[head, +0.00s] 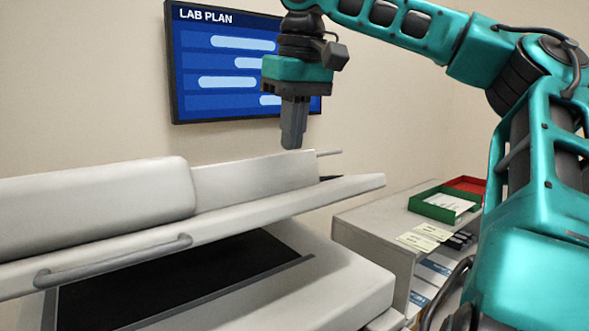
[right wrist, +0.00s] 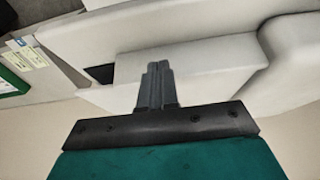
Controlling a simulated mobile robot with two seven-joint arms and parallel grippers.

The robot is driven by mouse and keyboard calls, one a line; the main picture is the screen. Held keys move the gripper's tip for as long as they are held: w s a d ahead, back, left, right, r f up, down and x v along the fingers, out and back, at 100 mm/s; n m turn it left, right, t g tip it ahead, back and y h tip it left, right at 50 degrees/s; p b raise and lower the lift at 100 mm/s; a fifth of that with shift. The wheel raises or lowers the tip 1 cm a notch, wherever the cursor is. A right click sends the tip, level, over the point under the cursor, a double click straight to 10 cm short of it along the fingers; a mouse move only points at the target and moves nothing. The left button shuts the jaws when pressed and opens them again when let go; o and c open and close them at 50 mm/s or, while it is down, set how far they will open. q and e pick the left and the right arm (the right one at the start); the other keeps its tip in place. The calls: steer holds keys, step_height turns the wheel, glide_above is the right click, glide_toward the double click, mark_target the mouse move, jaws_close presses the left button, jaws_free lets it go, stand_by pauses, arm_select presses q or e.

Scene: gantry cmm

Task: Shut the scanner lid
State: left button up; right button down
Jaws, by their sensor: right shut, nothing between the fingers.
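The scanner lid (head: 110,249) is a long white panel with a grey bar handle (head: 112,262) on its front edge. It is tilted partly open, with a gap between it and the scanner base (head: 330,285). The dark scan bed (head: 190,280) shows in the gap. My right gripper (head: 291,148) is shut and empty, pointing down above the rear part of the lid at its right end. In the right wrist view its shut fingers (right wrist: 156,68) show in front of the white lid surface. Whether they touch it is unclear. My left gripper is not in view.
A grey cabinet (head: 365,228) stands right of the scanner. It carries a green tray (head: 430,208), a red tray (head: 468,184) and paper notes (head: 418,241). A wall screen (head: 190,105) reads LAB PLAN. My right arm fills the right side.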

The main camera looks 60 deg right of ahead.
glide_above(293, 193)
steer(key=f, duration=0.4)
steer(key=shift+w+d+f, duration=0.1)
steer(key=shift+d+f, duration=0.1)
steer(key=shift+s+f, duration=0.25)
steer(key=shift+f, duration=0.55)
